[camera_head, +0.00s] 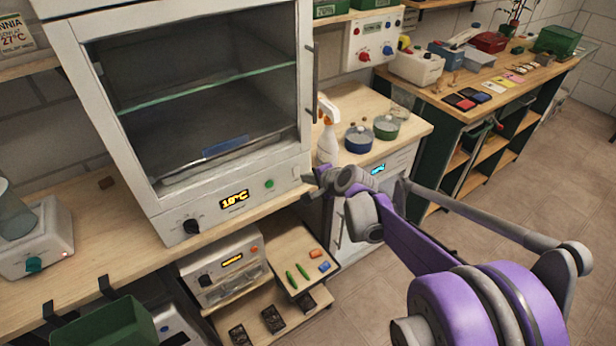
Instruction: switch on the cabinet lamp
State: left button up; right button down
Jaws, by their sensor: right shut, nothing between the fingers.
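The white cabinet (62,100) with a large glass front stands on the wooden counter at the left; its inside looks dark. Its lower panel carries a black knob (191,226), a yellow display (234,199), a green button (269,184) and a small light fitting (296,173) near the right end, too small to make out clearly. My right gripper (312,179) is shut and empty, close to the panel's lower right corner beside that fitting. I cannot tell whether it touches. My left gripper is not in view.
A spray bottle (328,140) and two lidded pots (358,140) stand just behind my right gripper. The cabinet's vertical handle (314,85) is above it. A wall box with a red knob (372,42) hangs behind. Lower shelves hold a control unit (226,264) and small items.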

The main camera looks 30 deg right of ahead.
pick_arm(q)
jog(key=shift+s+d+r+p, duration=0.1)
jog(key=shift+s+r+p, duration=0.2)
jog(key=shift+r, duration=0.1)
pick_arm(e)
jog(key=v, duration=1)
jog(key=shift+s, duration=0.5)
jog(key=shift+d, duration=0.1)
